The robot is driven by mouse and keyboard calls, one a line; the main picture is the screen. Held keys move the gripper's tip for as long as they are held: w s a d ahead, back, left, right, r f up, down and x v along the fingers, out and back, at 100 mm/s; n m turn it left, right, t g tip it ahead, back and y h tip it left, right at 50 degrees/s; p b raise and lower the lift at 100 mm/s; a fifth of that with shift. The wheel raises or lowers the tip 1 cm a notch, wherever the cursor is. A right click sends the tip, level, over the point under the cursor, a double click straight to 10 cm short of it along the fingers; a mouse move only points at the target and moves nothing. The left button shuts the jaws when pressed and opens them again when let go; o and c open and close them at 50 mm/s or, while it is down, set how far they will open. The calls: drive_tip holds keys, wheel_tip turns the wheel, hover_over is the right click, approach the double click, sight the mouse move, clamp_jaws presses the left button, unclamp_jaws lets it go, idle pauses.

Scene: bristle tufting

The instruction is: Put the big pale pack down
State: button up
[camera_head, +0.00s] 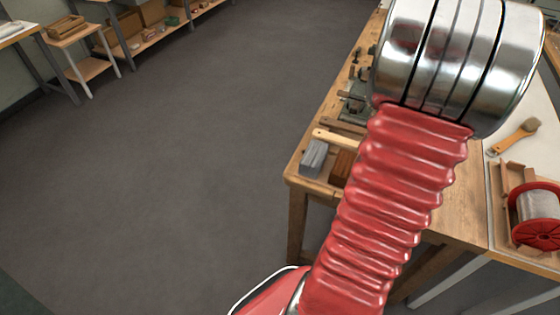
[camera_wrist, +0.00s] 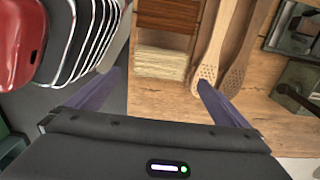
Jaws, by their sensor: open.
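A pale cream pack (camera_wrist: 160,62) lies on the wooden bench in the wrist view, close to the bench edge. My gripper (camera_wrist: 159,78) is open, with one dark finger on each side of the pack's near end and visible gaps to both sides. Nothing shows gripped between the fingers. In the head view my arm hides the gripper. A pale grey block (camera_head: 314,158) lies at the bench's near left corner there; I cannot tell whether it is the same pack.
A brown pack (camera_wrist: 168,14) lies beside the pale one. Two wooden paddles with holes (camera_wrist: 208,70) lie to its right, near metal tools. Open floor (camera_head: 170,170) lies left.

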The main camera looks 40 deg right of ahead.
drive_tip(key=w+a+r+n+t+h, duration=0.1)
drive_tip(key=w+a+r+n, duration=0.25)
drive_tip(key=a, duration=0.35)
drive_tip(key=w+a+r+n, duration=0.3)
drive_tip(key=w+a+n, duration=0.2)
drive_tip(key=a, duration=0.2)
drive_tip(key=w+a+r+n+t+h, duration=0.1)
drive_tip(key=w+a+r+n, duration=0.3)
drive_tip(key=a, duration=0.3)
drive_tip(key=s+a+r+n+t+y, duration=0.1)
drive_tip(key=s+a+n, duration=0.1)
drive_tip(key=a+n, duration=0.7)
drive_tip(key=s+a+n+t+y, duration=0.1)
drive_tip(key=s+a+n+t, duration=0.1)
drive_tip(key=a+n, duration=0.7)
drive_tip(key=a, duration=0.5)
drive_tip(key=shift+s+a+r+t, duration=0.25)
drive_tip(key=shift+r+t, duration=0.05)
drive_tip(key=shift+r, duration=0.1)
